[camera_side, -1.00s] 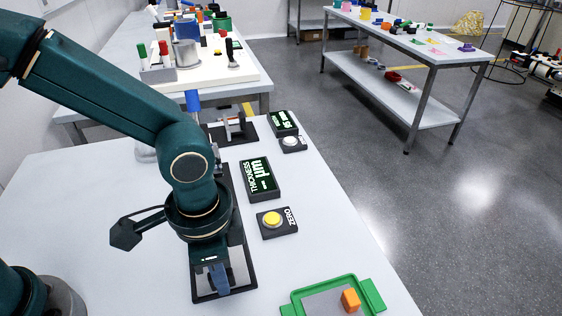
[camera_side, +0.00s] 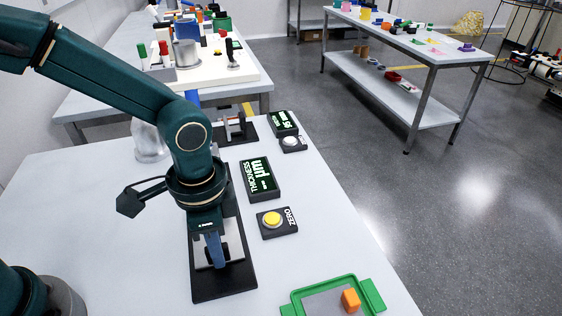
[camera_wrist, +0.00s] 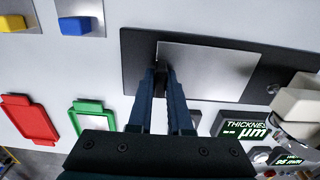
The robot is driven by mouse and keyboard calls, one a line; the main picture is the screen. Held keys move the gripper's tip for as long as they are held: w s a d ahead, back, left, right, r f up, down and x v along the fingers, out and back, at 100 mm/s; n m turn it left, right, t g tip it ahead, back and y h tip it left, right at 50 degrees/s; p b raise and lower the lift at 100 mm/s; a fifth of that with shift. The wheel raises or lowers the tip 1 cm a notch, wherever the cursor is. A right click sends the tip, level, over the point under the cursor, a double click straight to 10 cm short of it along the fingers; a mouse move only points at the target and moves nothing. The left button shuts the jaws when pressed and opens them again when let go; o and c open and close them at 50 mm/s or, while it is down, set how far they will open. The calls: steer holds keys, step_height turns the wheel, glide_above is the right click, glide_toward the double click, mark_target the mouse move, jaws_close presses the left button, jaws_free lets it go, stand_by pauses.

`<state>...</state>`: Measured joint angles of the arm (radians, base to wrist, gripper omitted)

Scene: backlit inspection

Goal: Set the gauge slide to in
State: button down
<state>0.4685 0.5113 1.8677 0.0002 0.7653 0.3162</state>
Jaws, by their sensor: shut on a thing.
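The gauge slide is a silver plate (camera_side: 236,247) on a long black base (camera_side: 225,284); in the wrist view the plate (camera_wrist: 210,70) lies along the black base (camera_wrist: 137,62). My gripper (camera_side: 217,262) points down at the plate's near end. In the wrist view my gripper (camera_wrist: 163,76) is shut on the slide's dark handle, which mostly hides between the fingers. A bare stretch of base shows beyond the plate's near end. The thickness display (camera_side: 260,178) stands beside the base, lit green-white; its digits are too small to read.
A yellow zero button (camera_side: 271,219) sits right of the base. A green tray (camera_side: 318,291) with an orange block (camera_side: 350,300) is at the front right. A second small display (camera_side: 283,122) and a white button (camera_side: 291,141) stand farther back. The table left of the base is mostly clear.

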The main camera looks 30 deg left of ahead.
steer(key=w+a, duration=0.5)
steer(key=shift+w, duration=0.1)
steer(key=c, duration=1)
jaws_free()
steer(key=shift+o, duration=0.8)
steer(key=shift+r, duration=2.6)
